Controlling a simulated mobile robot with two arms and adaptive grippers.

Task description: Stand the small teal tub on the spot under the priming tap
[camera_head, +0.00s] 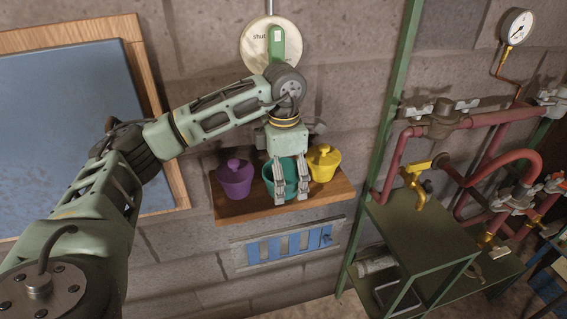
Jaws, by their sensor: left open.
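The small teal tub (268,179) stands on a wooden wall shelf (233,209), between a purple tub (235,183) and a yellow tub (323,168). My left gripper (291,197) is open, pointing down, with its fingers in front of the teal tub and hiding part of it. I cannot tell whether the fingers touch the tub. A yellow tap (416,184) hangs from the red pipes at right, above a green metal stand top (420,232). I cannot make out a marked spot under it. My right gripper is not in view.
A green post (393,110) rises between the shelf and the tap. Red pipes (487,120) with valves and a gauge (517,27) fill the right. A blue board (70,130) hangs at left, and a round dial with a green handle (277,45) is above the shelf.

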